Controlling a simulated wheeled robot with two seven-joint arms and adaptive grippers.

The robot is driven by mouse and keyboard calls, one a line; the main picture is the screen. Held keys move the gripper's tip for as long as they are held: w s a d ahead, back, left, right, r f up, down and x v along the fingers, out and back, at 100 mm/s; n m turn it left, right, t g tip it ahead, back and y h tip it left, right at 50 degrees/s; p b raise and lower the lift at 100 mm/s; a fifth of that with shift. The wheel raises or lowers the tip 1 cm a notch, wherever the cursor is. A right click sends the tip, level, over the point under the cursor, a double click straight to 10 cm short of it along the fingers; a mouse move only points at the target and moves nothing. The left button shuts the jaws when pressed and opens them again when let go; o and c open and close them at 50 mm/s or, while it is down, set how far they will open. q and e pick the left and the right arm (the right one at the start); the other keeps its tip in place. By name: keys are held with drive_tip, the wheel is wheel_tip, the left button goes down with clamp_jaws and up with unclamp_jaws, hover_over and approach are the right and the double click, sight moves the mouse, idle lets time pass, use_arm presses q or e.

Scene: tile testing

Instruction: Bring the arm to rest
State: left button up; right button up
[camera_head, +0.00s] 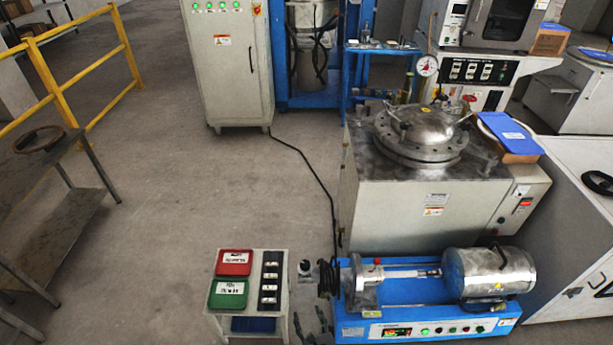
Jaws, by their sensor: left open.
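My left gripper (311,328) shows at the bottom edge, right of centre, as dark fingers standing apart with nothing seen between them. It is in the gap between a small stand and a blue machine. Most of my left arm is out of view. My right gripper is not in view.
The small stand (284,320) carries a red tray (234,257), a green tray (228,287) and a black strip of small items. The blue machine (400,293) with a metal cylinder is right of the gripper. A pressure vessel (420,135) stands behind. Open floor lies left.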

use_arm(q)
drive_tip(key=s+a+f+n+g, duration=0.8)
drive_tip(key=s+a+f+n, duration=0.7)
drive_tip(key=s+a+f, duration=0.45)
drive_tip(key=s+a+n+g+h+p, duration=0.1)
drive_tip(key=s+a+n+p, duration=0.4)
drive_tip(key=s, duration=1)
drive_tip(key=s+a+f+n+g+h+p, duration=0.1)
drive_tip(key=s+a+n+p, duration=0.4)
drive_tip(key=s, duration=1)
drive_tip(key=s+a+f+n+g+h+p, duration=0.1)
drive_tip(key=s+a+n+g+p, duration=0.1)
drive_tip(key=s+a+n+p, duration=0.3)
drive_tip(key=s+p, duration=0.4)
drive_tip(key=s, duration=0.6)
drive_tip(key=shift+f+n, duration=0.25)
drive_tip(key=shift+n, duration=0.15)
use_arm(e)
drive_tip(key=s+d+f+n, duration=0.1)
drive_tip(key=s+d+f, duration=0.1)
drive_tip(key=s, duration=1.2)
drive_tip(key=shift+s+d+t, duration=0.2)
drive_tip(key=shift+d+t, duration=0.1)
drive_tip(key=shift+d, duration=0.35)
use_arm(q)
drive_tip(key=shift+c, duration=0.2)
